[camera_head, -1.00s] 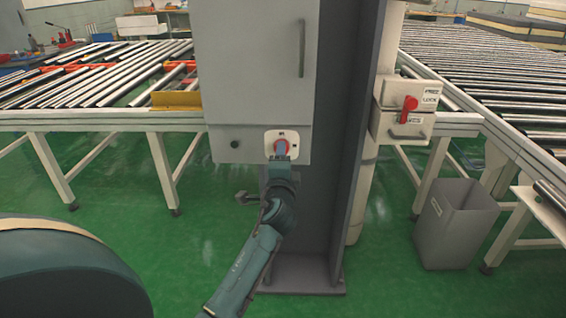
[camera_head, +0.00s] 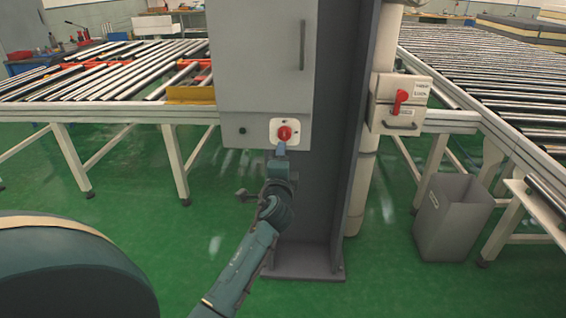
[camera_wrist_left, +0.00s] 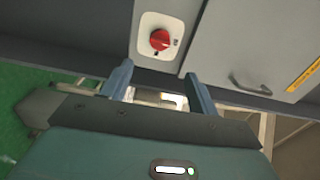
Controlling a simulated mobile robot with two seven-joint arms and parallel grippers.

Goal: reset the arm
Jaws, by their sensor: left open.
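My left gripper (camera_head: 281,150) is just below the red rotary switch (camera_head: 284,133) on the front of the grey cabinet (camera_head: 258,70). In the left wrist view, the gripper (camera_wrist_left: 158,85) is open, with its two blue fingers spread apart and nothing between them. The red switch (camera_wrist_left: 160,40) on its white plate lies beyond the fingertips, apart from them. My left arm reaches up from the bottom of the head view. My right gripper is not in view.
A grey column (camera_head: 345,150) stands right of the cabinet. A white box with a red handle (camera_head: 400,100) is on a post beside it. Roller conveyors (camera_head: 100,85) stand at both sides. A grey bin (camera_head: 452,220) stands at right. Green floor is open around the column base.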

